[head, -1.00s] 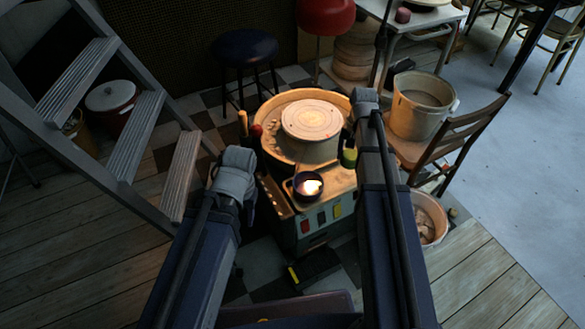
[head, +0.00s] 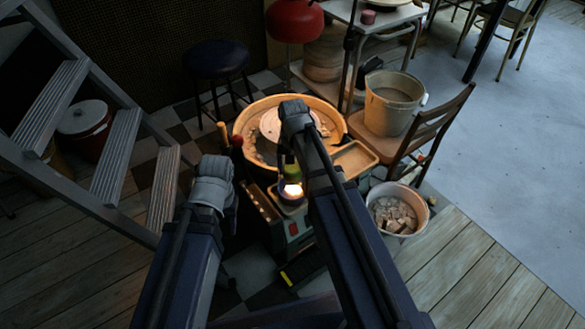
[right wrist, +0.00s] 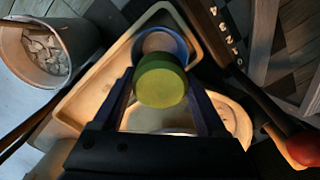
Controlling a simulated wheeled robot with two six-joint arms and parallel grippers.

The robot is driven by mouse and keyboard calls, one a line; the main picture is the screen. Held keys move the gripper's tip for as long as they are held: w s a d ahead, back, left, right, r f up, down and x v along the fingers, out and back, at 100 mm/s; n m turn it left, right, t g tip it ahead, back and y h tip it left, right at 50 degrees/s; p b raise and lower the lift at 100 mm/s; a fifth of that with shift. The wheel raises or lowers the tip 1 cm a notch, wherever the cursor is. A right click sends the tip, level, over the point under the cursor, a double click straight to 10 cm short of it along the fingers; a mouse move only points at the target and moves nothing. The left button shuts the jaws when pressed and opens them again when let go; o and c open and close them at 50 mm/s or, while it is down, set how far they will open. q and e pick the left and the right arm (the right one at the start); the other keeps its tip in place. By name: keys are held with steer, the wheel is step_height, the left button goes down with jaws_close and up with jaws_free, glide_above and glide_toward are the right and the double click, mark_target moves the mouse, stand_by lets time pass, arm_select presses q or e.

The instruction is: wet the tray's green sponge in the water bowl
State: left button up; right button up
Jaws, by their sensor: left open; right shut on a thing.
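The green sponge (right wrist: 160,82) is between the fingers of my right gripper (right wrist: 162,92), which is shut on it. In the head view the sponge (head: 291,171) shows just above the water bowl (head: 291,197), whose water has a bright glint. In the right wrist view the bowl (right wrist: 160,38) is partly hidden behind the sponge; I cannot tell whether they touch. The beige tray (head: 362,151) is to the right of the bowl and shows no sponge. My left gripper (head: 232,214) is open, left of the bowl, mostly hidden by its wrist.
The pottery wheel basin (head: 247,118) lies behind the bowl, partly covered by my right arm. A bucket of plaster pieces (head: 397,211) stands at the right. A chair holds another bucket (head: 389,108). A ladder (head: 112,158) is at the left, a dark stool (head: 216,60) behind.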

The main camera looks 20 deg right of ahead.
steer(key=shift+f+b, duration=4.1)
steer(key=shift+f, duration=0.1)
steer(key=shift+r+p, duration=3.35)
step_height(320, 180, up, 4)
steer(key=p, duration=0.4)
steer(key=shift+r, duration=0.1)
step_height(320, 180, up, 29)
steer(key=p, duration=2.9)
steer(key=shift+r, duration=0.15)
